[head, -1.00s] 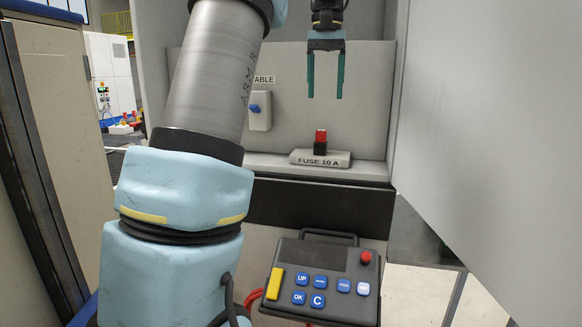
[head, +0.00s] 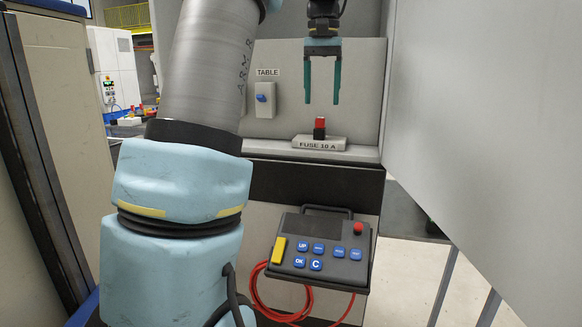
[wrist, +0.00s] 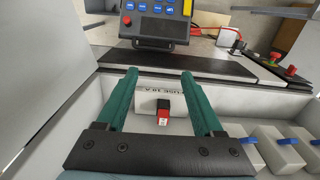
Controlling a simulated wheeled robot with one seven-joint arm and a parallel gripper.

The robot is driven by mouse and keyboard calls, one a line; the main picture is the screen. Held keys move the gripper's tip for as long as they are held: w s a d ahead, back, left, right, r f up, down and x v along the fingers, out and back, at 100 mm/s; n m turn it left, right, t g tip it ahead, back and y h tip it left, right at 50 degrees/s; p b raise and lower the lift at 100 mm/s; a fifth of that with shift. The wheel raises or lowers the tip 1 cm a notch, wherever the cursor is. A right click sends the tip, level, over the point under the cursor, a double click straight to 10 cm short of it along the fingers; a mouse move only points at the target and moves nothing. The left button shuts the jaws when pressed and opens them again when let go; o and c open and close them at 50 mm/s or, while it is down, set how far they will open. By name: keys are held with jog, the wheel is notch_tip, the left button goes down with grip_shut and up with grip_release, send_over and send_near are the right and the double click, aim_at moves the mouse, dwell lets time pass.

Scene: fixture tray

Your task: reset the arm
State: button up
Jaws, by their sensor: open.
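My gripper (head: 322,84) hangs in the upper middle of the head view, with its two green fingers apart and nothing between them. A red-topped fuse (head: 319,128) stands upright in the block labelled FUSE 10 A (head: 320,143), below the fingers. In the wrist view the open fingers (wrist: 157,95) point towards the fuse (wrist: 164,112), which shows between them in the picture and appears apart from both. My arm covers the left middle of the head view.
A control pendant (head: 318,248) with blue buttons, a yellow key and a red knob sits in front, with a red cable (head: 262,290). A TABLE switch (head: 265,100) is on the back panel. A grey panel (head: 470,130) closes off the right. Several blue-handled switches (wrist: 289,140) show in the wrist view.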

jog(key=s+a+f+n, duration=0.1)
jog(key=s+a+f, duration=0.25)
jog(key=f, duration=0.45)
jog(key=s+a+f, duration=0.2)
jog(key=a+f, duration=0.3)
jog(key=f, duration=0.3)
jog(key=s+a+f+t, duration=0.1)
jog(key=s+a+f, duration=0.4)
jog(key=s+f, duration=0.6)
jog(key=s, duration=0.2)
jog(key=shift+s+a+n, duration=0.2)
jog(key=shift+s+n, duration=0.1)
jog(key=shift+s, duration=0.05)
